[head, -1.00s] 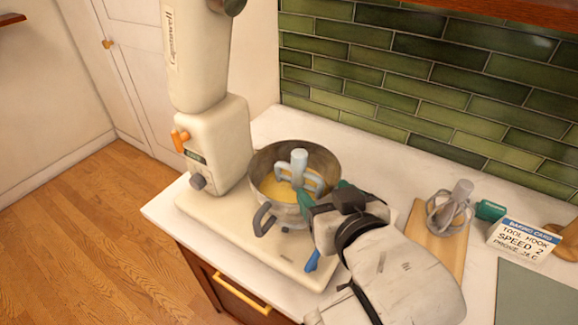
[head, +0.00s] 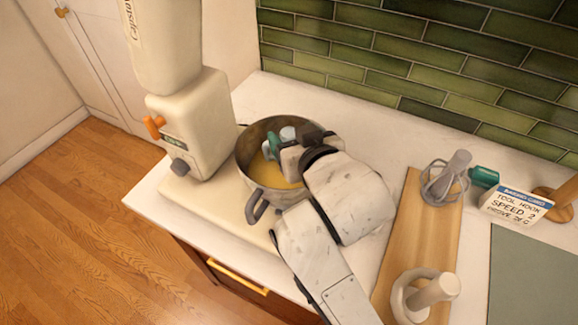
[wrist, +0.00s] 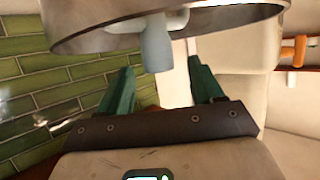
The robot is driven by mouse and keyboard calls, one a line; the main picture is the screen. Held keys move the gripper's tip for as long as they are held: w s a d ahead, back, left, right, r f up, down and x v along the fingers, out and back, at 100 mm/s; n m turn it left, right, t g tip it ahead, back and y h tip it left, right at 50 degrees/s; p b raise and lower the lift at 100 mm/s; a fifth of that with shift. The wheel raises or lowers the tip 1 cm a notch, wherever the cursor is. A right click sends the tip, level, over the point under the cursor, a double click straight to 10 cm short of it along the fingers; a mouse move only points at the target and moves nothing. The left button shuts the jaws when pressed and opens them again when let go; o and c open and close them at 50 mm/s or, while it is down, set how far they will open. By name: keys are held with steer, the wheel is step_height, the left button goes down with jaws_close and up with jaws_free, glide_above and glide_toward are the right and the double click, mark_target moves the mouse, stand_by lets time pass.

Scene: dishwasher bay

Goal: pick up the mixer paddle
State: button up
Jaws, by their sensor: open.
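The mixer paddle, pale blue-grey, stands in a metal mixing bowl (head: 255,187) with yellow contents. In the head view only the top of the paddle (head: 288,133) shows; my gripper hides the rest. My gripper (head: 277,146) is at the bowl's opening, right at the paddle's top. In the wrist view my gripper (wrist: 160,85) is open, with green fingers spread. The paddle's shaft (wrist: 155,45) shows between and just beyond the fingertips, with the bowl rim (wrist: 85,38) behind. I cannot tell whether either finger touches it.
The cream stand mixer (head: 195,130) rises left of the bowl. To the right, a wooden board (head: 412,240) carries a whisk (head: 445,183) and a pale ring-shaped tool (head: 425,295). A recipe card (head: 516,204) stands beyond it. Green tiles (head: 420,60) back the counter.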

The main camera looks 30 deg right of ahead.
steer(key=shift+p+x, duration=0.55)
steer(key=shift+x, duration=1.8)
steer(key=shift+s+f, duration=0.1)
steer(key=shift+c, duration=0.4)
jaws_close()
